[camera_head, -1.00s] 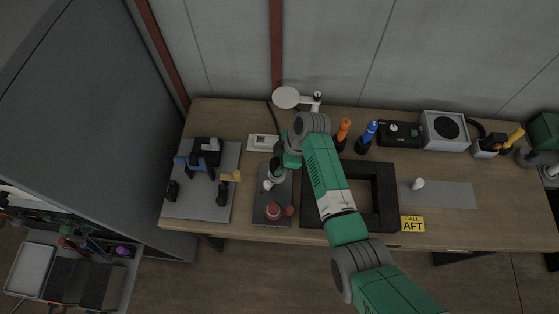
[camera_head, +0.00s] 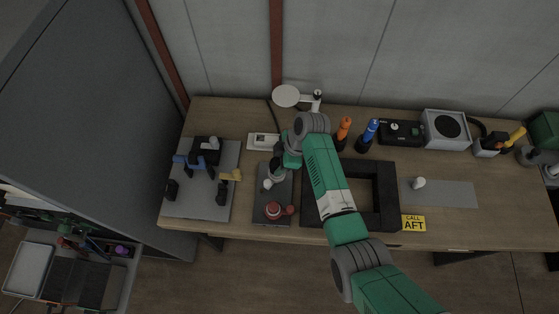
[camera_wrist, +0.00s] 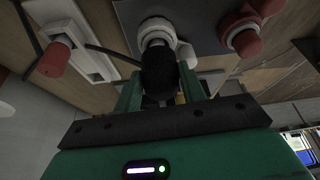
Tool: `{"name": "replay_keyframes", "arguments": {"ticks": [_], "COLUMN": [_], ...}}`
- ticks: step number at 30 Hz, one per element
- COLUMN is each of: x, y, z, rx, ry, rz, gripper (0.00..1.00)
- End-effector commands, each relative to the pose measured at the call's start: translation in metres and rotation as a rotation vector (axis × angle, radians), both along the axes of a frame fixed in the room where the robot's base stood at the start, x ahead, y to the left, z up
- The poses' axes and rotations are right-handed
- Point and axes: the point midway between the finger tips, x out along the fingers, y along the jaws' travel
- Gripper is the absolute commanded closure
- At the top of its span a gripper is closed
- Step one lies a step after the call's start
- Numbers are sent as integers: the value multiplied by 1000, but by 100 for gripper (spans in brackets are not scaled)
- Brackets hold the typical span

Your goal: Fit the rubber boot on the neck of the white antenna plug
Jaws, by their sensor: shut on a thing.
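My gripper (camera_wrist: 160,92) is shut on a black rubber boot (camera_wrist: 158,70). The white antenna plug (camera_wrist: 157,28) is directly beyond the boot in the wrist view, with a pale ring and a grey centre. The boot overlaps the plug's near side, so I cannot tell how far it sits on the neck. In the head view my gripper (camera_head: 275,167) is over the dark grey plate (camera_head: 272,195); the white plug (camera_head: 267,184) shows just below it. The boot is not clear there.
A red plug (camera_head: 273,210) stands near the plate's front; it also shows in the wrist view (camera_wrist: 244,38). A white box (camera_head: 263,141) lies behind the plate. A black frame (camera_head: 312,205) is to the right, and a grey board with clamps (camera_head: 205,207) is to the left.

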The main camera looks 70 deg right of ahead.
Motion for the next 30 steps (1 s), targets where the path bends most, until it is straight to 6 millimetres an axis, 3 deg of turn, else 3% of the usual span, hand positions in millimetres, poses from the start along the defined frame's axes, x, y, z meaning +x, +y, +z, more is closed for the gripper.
{"name": "replay_keyframes", "arguments": {"ticks": [13, 14, 18, 30], "x": [0, 0, 0, 0], "y": [0, 0, 0, 0], "z": [-7, -7, -7, -7], "rx": [0, 0, 0, 0], "ry": [0, 0, 0, 0], "rz": [0, 0, 0, 0], "gripper": [81, 58, 34, 34]}}
